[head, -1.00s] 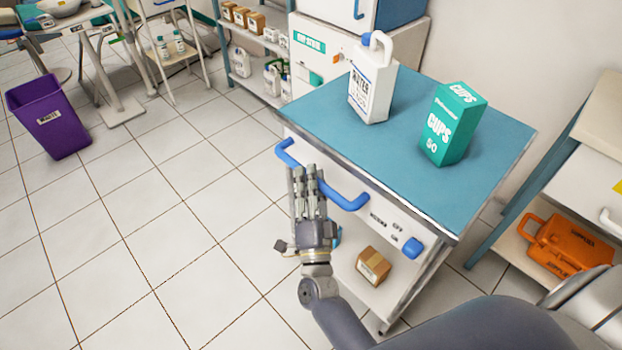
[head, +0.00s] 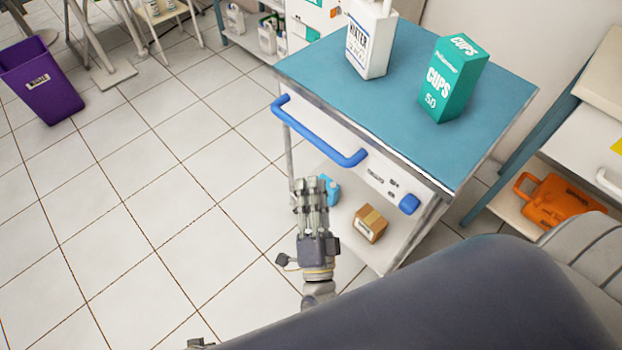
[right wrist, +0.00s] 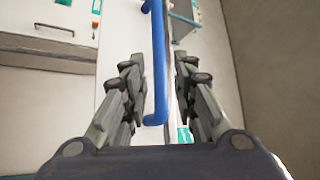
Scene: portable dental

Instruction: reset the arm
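My right gripper (head: 312,182) is in front of the blue-topped cart (head: 300,72), below its blue handle (head: 318,132) and clear of it in the head view. Its fingers point up in that picture. In the right wrist view the right gripper (right wrist: 160,75) has its fingers spread wide with nothing held between them. The blue handle (right wrist: 158,65) shows beyond and between the fingers.
A white jug (head: 369,45) and a green cups box (head: 452,80) stand on the cart. A brown box (head: 370,224) sits on its lower shelf. An orange case (head: 556,201) is at right and a purple bin (head: 40,85) at left. Tiled floor lies clear at left.

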